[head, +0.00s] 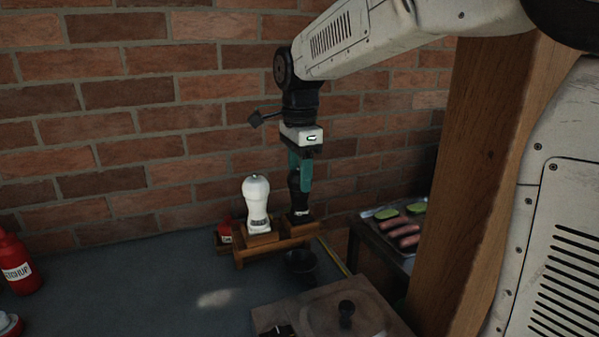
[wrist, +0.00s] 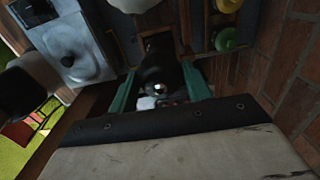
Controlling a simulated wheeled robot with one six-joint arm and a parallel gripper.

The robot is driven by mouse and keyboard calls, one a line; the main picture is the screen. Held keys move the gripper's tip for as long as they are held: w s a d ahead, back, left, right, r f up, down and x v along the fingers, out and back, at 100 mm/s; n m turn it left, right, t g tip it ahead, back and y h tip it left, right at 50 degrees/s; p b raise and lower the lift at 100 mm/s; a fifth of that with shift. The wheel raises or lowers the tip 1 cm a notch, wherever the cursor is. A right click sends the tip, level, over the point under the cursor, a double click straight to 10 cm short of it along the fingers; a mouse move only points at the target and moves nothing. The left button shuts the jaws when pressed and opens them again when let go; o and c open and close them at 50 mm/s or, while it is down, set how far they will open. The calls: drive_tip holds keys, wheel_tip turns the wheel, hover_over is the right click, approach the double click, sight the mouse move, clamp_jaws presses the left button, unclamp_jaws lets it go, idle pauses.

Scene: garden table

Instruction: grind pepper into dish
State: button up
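A black pepper mill (head: 296,203) stands upright at the right end of a small wooden rack. My gripper (head: 303,178) points down from above it, with its teal fingers around the mill's upper part. In the wrist view the fingers (wrist: 160,80) are spread to either side of the black mill (wrist: 158,68); they look apart from it, though contact is hard to judge. A small dark dish (head: 300,264) sits on the table in front of the rack. I cannot make out the dish clearly in the wrist view.
A white mill (head: 257,203) stands left of the black one on the wooden rack (head: 275,250). A red ketchup bottle (head: 18,262) is far left. A food tray (head: 402,230) and wooden post are right; a brick wall stands behind.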

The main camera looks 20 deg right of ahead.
drive_tip(key=n, duration=0.7)
drive_tip(key=m, duration=1)
drive_tip(key=shift+m, duration=0.4)
drive_tip(key=m, duration=0.3)
